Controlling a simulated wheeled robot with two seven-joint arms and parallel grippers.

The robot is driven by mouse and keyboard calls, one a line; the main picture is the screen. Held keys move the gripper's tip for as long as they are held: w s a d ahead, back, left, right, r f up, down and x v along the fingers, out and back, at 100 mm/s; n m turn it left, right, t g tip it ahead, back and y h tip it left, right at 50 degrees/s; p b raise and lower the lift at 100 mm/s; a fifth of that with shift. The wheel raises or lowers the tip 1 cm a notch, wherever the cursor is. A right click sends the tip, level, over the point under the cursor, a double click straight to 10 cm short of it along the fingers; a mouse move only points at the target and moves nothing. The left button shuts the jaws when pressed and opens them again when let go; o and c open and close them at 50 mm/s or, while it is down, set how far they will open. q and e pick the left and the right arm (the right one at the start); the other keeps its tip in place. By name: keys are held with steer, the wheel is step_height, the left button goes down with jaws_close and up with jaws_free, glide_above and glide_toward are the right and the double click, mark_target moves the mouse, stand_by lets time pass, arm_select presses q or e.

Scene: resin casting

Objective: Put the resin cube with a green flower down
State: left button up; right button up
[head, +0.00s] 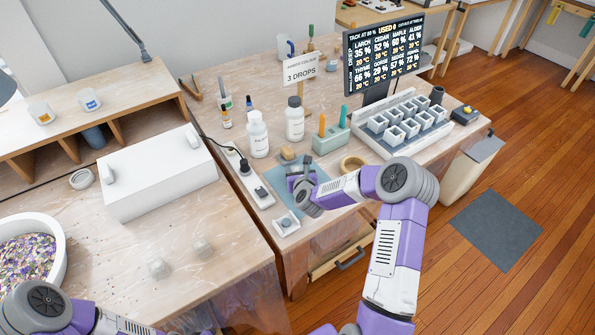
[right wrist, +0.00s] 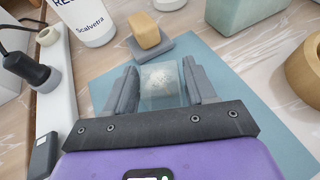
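My right gripper (head: 303,184) is low over the blue mat (head: 320,176) on the bench. In the right wrist view its two fingers (right wrist: 161,88) are closed against opposite sides of a clear resin cube (right wrist: 162,84). The cube holds a pale, speckled inclusion; I cannot make out green in it. The blue mat (right wrist: 235,105) lies beneath; I cannot tell whether the cube touches it. In the head view the gripper hides the cube. My left arm enters at the bottom left and its gripper is out of the picture.
A tan block on a grey pad (right wrist: 148,32) sits just beyond the cube. White bottles (head: 258,135), a power strip (head: 248,178), a tape roll (head: 353,164) and a small white square dish (head: 286,223) surround the mat. Two clear cubes (head: 159,268) lie on the left bench.

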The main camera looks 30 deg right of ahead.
steer(key=o, duration=0.3)
steer(key=shift+r, duration=0.1)
